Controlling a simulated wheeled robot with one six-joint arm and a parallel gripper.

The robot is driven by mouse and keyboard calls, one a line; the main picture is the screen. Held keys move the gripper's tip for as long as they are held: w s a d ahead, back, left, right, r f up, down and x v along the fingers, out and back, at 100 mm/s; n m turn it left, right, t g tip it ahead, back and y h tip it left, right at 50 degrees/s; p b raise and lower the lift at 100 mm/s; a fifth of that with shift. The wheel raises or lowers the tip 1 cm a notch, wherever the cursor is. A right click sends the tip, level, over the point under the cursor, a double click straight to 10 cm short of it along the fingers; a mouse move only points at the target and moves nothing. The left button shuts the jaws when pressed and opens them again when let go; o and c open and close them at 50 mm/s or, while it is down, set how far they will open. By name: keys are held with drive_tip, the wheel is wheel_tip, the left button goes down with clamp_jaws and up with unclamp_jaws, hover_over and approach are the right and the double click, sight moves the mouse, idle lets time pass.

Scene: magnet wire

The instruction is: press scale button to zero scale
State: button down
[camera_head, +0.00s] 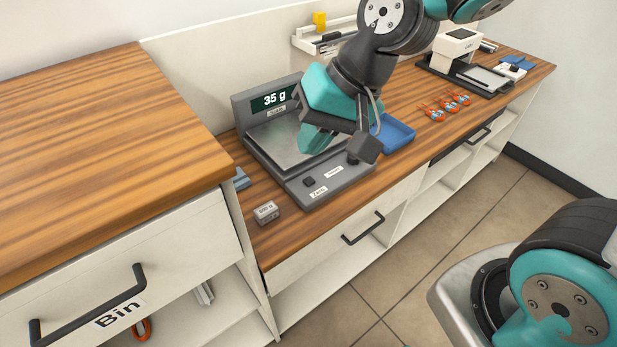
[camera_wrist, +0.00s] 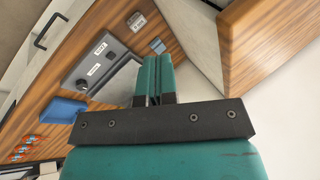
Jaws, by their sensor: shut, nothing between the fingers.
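The grey scale (camera_head: 290,165) stands on the wooden counter, and its display (camera_head: 275,98) reads 35 g. A small dark button (camera_head: 309,181) sits on its front panel beside a label that seems to read Zero. A second dark button (camera_head: 352,159) sits farther right on the panel. The panel also shows in the wrist view (camera_wrist: 118,62). My gripper (camera_head: 312,142) is shut and empty, with its teal fingers above the metal pan, behind the front panel. The fingers (camera_wrist: 154,66) hide part of the scale in the wrist view.
A small grey weight block (camera_head: 266,212) lies left of the scale, near the raised wooden cabinet (camera_head: 110,140). A blue tray (camera_head: 395,134) lies right of the scale. Several orange items (camera_head: 446,106) and a white device (camera_head: 457,50) are farther right.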

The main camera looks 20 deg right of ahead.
drive_tip(key=w+f+m+t+p, duration=0.1)
drive_tip(key=w+f+m+t, duration=0.1)
drive_tip(key=w+f+m, duration=0.55)
drive_tip(key=m+t+p, duration=0.2)
drive_tip(key=m+t, duration=0.2)
drive_tip(key=m, duration=0.9)
hover_over(308, 182)
wheel_tip(308, 182, down, 11)
drive_tip(key=shift+r+h+b, duration=0.15)
drive_tip(key=shift+h+b, duration=0.15)
drive_tip(key=shift+h, duration=0.2)
wheel_tip(308, 182, down, 9)
drive_tip(key=b, duration=0.7)
drive_tip(key=shift+r, duration=0.1)
drive_tip(key=shift+f+b, duration=0.35)
drive_tip(key=shift+f, duration=0.05)
